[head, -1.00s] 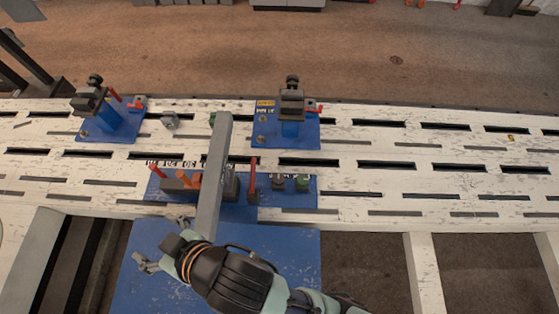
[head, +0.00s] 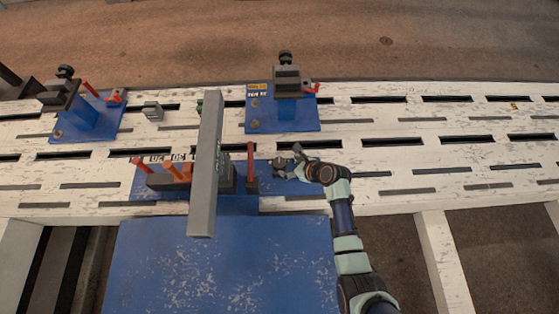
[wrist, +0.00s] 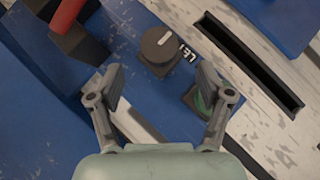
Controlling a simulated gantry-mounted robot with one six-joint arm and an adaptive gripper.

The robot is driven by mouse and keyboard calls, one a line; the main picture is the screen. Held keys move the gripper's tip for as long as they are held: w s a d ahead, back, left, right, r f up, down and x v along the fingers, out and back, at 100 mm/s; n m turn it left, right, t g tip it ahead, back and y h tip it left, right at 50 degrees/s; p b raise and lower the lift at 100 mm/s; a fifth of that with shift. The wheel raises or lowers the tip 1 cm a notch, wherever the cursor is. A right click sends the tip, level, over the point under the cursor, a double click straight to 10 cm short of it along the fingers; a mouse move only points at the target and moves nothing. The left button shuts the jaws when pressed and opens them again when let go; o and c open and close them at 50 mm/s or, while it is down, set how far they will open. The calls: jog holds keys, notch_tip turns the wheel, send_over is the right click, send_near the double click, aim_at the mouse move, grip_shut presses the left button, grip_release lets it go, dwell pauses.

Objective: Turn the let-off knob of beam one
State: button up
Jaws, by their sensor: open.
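A round dark knob (wrist: 157,44) with a white pointer mark sits on a square dark base on the blue panel (wrist: 140,20). A small white label (wrist: 188,55), partly legible as "LET", lies beside it. My gripper (wrist: 159,75) is open and empty, its two fingers apart on either side below the knob in the wrist view. No contact shows. In the head view my gripper (head: 297,160) is over the right end of the blue panel and hides most of the knob there.
A green button (wrist: 198,99) is partly behind my right finger. A red lever (head: 251,158) on a dark block stands left of the knob, with a tall grey beam (head: 207,165) beyond. Blue clamp fixtures (head: 287,115) stand behind on the slotted white bench (head: 400,140).

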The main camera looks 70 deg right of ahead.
aim_at(279, 163)
jog(key=b+x, duration=0.5)
jog(key=x, duration=0.2)
jog(key=shift+w+d+f+b, duration=0.15)
jog(key=shift+w+f+b, duration=0.1)
jog(key=shift+w+b, duration=0.15)
jog(key=shift+c, duration=0.4)
jog(key=shift+r, duration=0.1)
jog(key=c, duration=1.1)
